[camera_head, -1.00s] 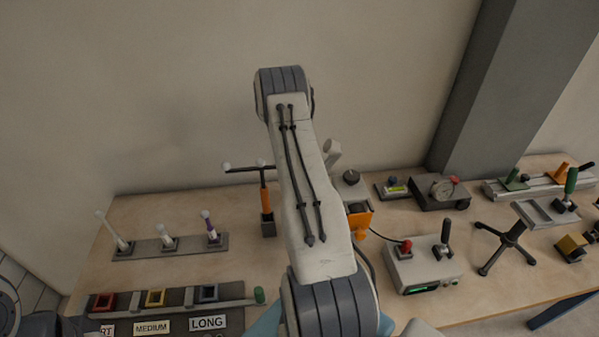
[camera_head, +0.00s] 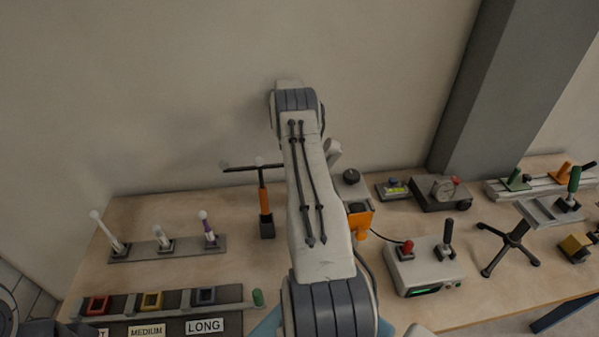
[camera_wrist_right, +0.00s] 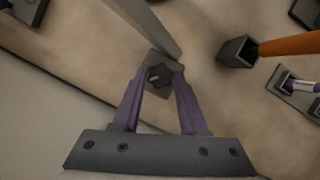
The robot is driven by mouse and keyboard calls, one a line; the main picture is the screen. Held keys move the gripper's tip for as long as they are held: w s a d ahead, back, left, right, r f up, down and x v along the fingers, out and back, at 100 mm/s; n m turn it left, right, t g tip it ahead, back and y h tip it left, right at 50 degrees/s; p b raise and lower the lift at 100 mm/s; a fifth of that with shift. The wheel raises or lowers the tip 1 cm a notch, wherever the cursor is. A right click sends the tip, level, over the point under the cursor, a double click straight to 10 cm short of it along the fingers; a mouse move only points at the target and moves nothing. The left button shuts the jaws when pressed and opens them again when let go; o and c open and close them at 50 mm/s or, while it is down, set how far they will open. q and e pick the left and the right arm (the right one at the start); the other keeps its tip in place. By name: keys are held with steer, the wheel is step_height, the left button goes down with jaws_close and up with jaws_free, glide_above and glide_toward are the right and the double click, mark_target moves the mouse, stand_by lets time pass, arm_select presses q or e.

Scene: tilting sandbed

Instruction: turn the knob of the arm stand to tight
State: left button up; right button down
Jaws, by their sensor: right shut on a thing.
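In the right wrist view, the dark lobed knob (camera_wrist_right: 159,76) sits on a small grey block of the arm stand (camera_wrist_right: 150,57). A grey bar stretches from there toward the top edge. My right gripper (camera_wrist_right: 160,80) has its two purple fingers on either side of the knob and is shut on it. The knob's tight or loose marking cannot be read. In the head view, my right arm covers the middle of the table and hides my right gripper. My left gripper is not in view.
An orange-handled tool stands in a dark square holder (camera_head: 267,228) left of my arm.

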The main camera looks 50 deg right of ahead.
steer(key=shift+m, duration=0.3)
steer(key=shift+c, duration=2.3)
jaws_free()
